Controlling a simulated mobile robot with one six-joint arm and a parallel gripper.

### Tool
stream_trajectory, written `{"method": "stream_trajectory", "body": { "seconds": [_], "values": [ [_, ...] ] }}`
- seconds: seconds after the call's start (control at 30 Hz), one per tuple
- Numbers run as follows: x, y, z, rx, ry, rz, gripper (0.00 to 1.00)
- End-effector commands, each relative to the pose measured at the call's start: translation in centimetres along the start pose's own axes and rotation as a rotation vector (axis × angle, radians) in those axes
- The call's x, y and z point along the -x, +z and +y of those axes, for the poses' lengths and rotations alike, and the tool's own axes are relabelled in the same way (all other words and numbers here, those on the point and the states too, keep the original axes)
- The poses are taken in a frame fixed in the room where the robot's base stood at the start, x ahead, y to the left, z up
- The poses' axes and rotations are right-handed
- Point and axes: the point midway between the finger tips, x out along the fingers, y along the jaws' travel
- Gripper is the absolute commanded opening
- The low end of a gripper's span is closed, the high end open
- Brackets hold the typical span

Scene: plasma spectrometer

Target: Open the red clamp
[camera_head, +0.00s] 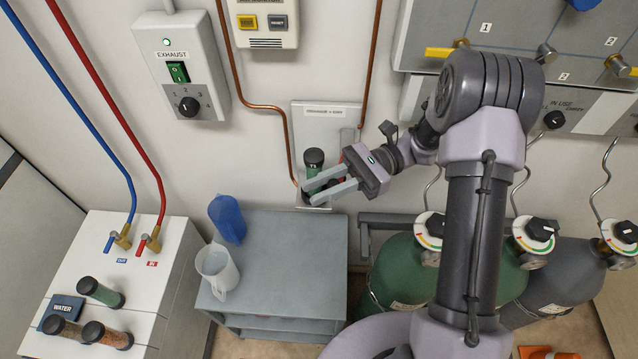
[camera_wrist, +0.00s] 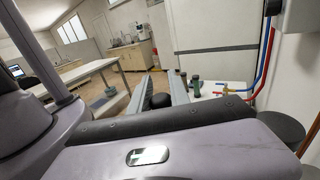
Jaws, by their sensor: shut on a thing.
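A wall panel (camera_head: 325,120) carries an upright, black-capped green tube (camera_head: 314,157). My gripper (camera_head: 312,191) reaches in from the right, in front of the panel, and its two fingers close around the lower part of this tube. In the wrist view a dark round top (camera_wrist: 160,100) shows between the fingers (camera_wrist: 165,88). A narrow red piece (camera_head: 341,170) shows on the panel just behind my gripper, mostly hidden. I cannot tell whether it is the red clamp, and no clamp shows clearly in either view.
A grey cart (camera_head: 290,250) below holds a clear jug (camera_head: 217,270) and a blue scoop-like container (camera_head: 227,218). A copper pipe (camera_head: 265,106) runs left of the panel. Gas cylinders (camera_head: 400,270) stand at right. A white cabinet (camera_head: 165,270) with red and blue valves is at left.

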Motion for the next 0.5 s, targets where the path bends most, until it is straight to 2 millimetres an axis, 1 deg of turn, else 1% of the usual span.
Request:
{"method": "stream_trajectory", "body": {
  "seconds": [0.27,0.3,0.37,0.4,0.5],
  "values": [
    [0.0,0.09,-0.05,0.001,-0.002,-0.001,0.0],
    [0.01,0.08,-0.05,0.001,-0.002,-0.001,0.29],
    [0.01,0.08,-0.05,0.001,-0.002,-0.001,0.4],
    [0.0,0.07,-0.04,0.001,-0.002,-0.001,0.45],
    [0.0,0.05,-0.03,0.0,-0.002,-0.001,0.45]
  ]
}}
